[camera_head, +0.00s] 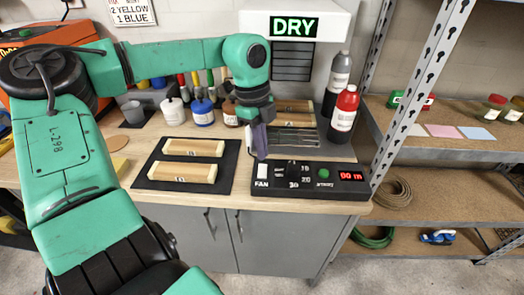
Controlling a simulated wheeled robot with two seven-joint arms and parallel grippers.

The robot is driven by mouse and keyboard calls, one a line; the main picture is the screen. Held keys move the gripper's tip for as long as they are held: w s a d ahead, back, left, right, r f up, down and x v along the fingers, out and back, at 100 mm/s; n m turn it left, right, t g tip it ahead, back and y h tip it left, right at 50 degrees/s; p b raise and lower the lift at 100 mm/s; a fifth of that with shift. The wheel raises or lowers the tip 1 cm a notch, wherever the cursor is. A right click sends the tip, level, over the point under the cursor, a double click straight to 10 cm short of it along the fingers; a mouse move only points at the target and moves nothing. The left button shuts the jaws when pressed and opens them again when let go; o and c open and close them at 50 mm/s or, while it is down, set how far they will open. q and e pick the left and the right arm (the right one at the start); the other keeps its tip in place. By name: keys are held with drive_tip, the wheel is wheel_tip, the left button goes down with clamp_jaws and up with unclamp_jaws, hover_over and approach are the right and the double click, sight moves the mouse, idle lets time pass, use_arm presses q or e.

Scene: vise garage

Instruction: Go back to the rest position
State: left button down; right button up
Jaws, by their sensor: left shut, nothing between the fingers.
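My left arm comes in from the left and reaches across the bench. My left gripper (261,150) points down and is shut and empty. It is just above the back left corner of the black control box (330,190), near the FAN switch (263,172). The box has a dial (293,178), a green button (323,174) and a red display (351,176). I cannot tell whether the fingertips touch the box. My right gripper is not in view.
Two wooden blocks (182,171) lie on a black mat (225,180). Several bottles, one blue (203,115), stand behind. A lit DRY sign (292,26) tops the booth over a rack. A red bottle (343,110) stands to the right. A metal shelf post (415,90) rises beside the bench.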

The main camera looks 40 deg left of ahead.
use_arm(q)
drive_tip(key=shift+r, duration=0.55)
